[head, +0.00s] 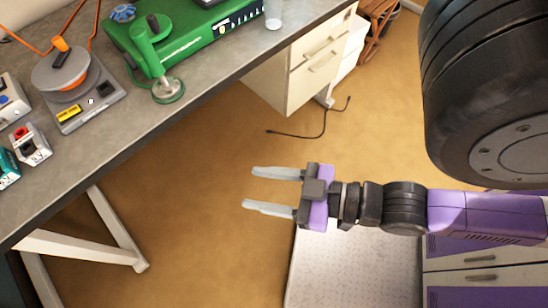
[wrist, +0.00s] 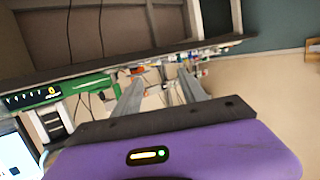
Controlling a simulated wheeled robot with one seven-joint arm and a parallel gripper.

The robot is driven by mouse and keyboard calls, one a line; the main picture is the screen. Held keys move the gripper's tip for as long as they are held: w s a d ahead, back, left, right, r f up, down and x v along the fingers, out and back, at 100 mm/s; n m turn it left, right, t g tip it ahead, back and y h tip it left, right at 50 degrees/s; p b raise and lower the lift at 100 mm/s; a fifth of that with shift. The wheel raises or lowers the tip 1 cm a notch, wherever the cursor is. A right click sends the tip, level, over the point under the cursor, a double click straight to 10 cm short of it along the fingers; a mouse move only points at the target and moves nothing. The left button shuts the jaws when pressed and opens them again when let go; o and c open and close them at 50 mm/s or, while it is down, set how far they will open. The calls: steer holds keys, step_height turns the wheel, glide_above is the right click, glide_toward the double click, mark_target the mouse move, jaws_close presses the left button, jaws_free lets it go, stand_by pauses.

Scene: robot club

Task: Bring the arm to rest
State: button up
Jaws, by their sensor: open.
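My gripper (head: 275,191) is open and empty in the head view. Its two pale fingers point left, apart from each other, over the bare tan floor. My purple and black arm stretches in from the right edge. In the wrist view the open fingers (wrist: 160,95) reach away from the purple gripper body, with nothing between them.
A grey workbench (head: 215,85) runs along the upper left, clear of my gripper. It carries a green machine (head: 200,40), a turntable-like device (head: 65,75) and small boxes. White drawers (head: 310,65) stand under it. A black cable (head: 320,125) lies on the floor.

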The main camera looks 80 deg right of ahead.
steer(key=shift+s+a+r+y, duration=0.15)
steer(key=shift+s+a, duration=0.1)
steer(key=shift+s, duration=0.4)
steer(key=shift+s+a+r+y, duration=0.1)
steer(key=shift+s+a+y, duration=0.1)
steer(key=shift+s, duration=0.4)
